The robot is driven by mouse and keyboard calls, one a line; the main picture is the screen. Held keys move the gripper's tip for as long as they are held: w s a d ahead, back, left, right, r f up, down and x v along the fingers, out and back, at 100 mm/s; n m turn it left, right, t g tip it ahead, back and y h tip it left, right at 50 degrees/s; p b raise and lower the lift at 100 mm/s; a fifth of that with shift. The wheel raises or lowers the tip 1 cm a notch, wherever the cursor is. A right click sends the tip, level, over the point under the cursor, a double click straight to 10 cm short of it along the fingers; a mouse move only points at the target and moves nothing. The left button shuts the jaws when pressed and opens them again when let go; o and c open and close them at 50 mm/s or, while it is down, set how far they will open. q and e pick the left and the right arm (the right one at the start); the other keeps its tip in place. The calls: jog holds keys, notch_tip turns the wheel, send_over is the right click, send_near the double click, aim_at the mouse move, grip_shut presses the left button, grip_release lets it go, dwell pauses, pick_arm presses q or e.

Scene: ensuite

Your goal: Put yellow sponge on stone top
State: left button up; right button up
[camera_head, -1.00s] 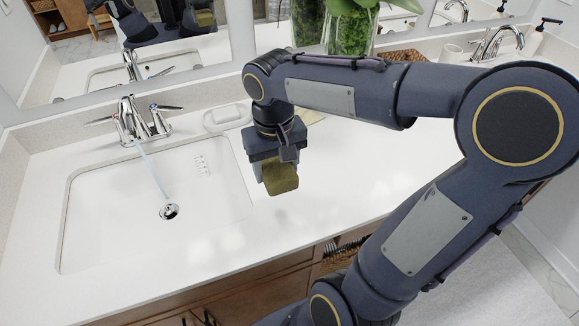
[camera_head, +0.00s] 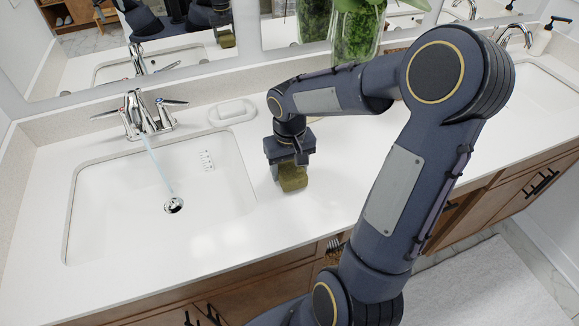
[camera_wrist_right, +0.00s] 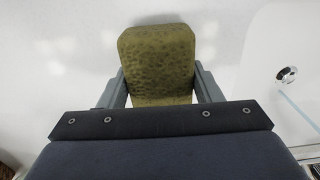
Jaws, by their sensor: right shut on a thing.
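The yellow sponge (camera_head: 292,178), an olive-yellow block, is between the fingers of my right gripper (camera_head: 289,172). The gripper is shut on it and points down at the white stone top (camera_head: 335,180), to the right of the left sink. In the right wrist view the sponge (camera_wrist_right: 158,62) sticks out beyond both fingers (camera_wrist_right: 160,88), with the white surface behind it. The sponge is very low over the stone top; I cannot tell whether it touches. My left gripper is not in view.
The left sink (camera_head: 120,215) lies left of the sponge, with water running from its faucet (camera_head: 145,115). A white soap dish (camera_head: 232,112) stands behind. Glass vases with greenery (camera_head: 358,40) stand at the back. The stone top around the sponge is clear.

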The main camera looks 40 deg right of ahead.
aim_at(289, 166)
jog(key=shift+f, duration=0.15)
jog(key=o, duration=0.9)
notch_tip(289, 166, up, 12)
jog(key=s+a+t+y, duration=0.1)
jog(key=s+a+t, duration=0.1)
jog(key=s+a, duration=0.2)
jog(key=s+a+f+n+t+y, duration=0.1)
jog(key=s+a, duration=0.2)
jog(key=s, duration=0.3)
jog(key=s+a+f+n+t+y, duration=0.1)
jog(key=s+a+t, duration=0.1)
jog(key=s+a, duration=0.2)
jog(key=shift+s+a+f+t+y+p, duration=0.15)
jog(key=shift+s+a+t+y+p, duration=0.15)
jog(key=shift+s+y+p, duration=0.1)
